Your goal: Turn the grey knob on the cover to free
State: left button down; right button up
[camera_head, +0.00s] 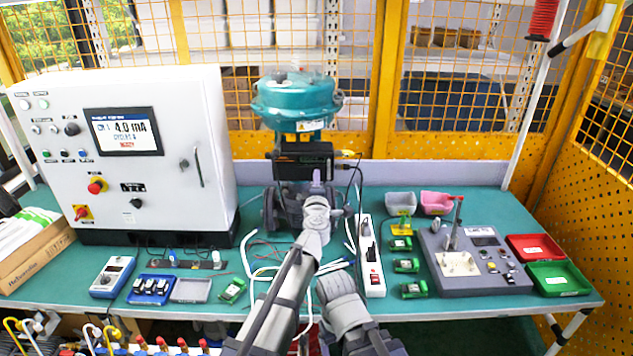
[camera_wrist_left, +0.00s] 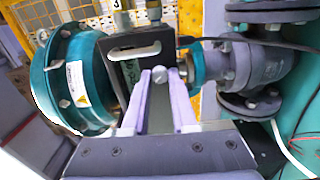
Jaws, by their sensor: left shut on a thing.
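The black positioner box (camera_head: 303,160) sits under the teal actuator (camera_head: 297,98) of the valve. In the left wrist view the positioner's cover (camera_wrist_left: 132,50) fills the top middle, turned sideways. The small grey knob (camera_wrist_left: 158,75) is on the cover, between my left fingertips. My left gripper (camera_head: 316,183) reaches the front of the positioner; in the left wrist view its pale fingers (camera_wrist_left: 160,78) are shut on the knob. The knob's pointer and markings cannot be read. In the head view my gripper hides the knob. My right gripper's fingers do not show.
A white control cabinet (camera_head: 150,150) stands left, its screen showing 4.0 mA. A white power strip (camera_head: 371,256) lies right of the valve, beside several green modules. A grey test fixture (camera_head: 470,262) and red and green trays (camera_head: 558,278) stand right. Loose cables lie below the valve.

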pick_arm(q)
jog(key=shift+n, duration=0.4)
jog(key=c, duration=1)
grip_release()
jog(key=shift+s+a, duration=0.1)
jog(key=shift+s, duration=0.05)
